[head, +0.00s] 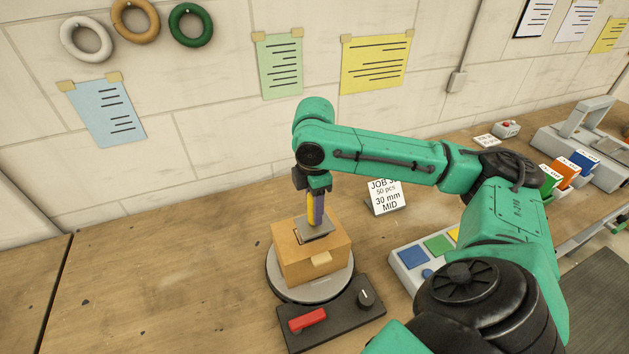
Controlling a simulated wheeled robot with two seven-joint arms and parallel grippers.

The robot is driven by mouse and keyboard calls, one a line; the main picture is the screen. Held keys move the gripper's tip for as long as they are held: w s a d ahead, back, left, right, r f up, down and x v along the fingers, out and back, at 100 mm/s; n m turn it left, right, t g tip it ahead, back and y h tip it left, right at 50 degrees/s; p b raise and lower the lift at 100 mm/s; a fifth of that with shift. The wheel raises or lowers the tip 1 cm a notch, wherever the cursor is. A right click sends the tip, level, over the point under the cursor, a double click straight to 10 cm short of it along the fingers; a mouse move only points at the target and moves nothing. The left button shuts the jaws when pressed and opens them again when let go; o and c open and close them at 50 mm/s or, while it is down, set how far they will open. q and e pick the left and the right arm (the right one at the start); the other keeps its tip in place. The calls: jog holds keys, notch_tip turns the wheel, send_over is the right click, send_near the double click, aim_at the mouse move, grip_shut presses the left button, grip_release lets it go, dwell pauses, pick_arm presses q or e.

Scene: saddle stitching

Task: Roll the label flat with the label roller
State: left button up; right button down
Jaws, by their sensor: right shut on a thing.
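My right gripper (315,192) reaches down over the box from the right and is shut on the label roller (312,210). A strip of its yellow handle shows beside the grey fingers. A grey flat piece below it lies at the box top, and I cannot tell whether it is part of the roller. The cardboard box (313,263) sits on a round grey turntable (325,292). The label on the box top is mostly hidden; only a dark-edged bit shows left of the grey piece. My left gripper is not in view.
A dark control base (340,325) with a red handle and a black knob is in front of the turntable. A job card (384,197) stands behind to the right. A grey tray with coloured pads (411,257) lies at right, partly behind my arm. The wooden bench is clear at left.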

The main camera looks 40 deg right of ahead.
jog(key=shift+r, duration=2.5)
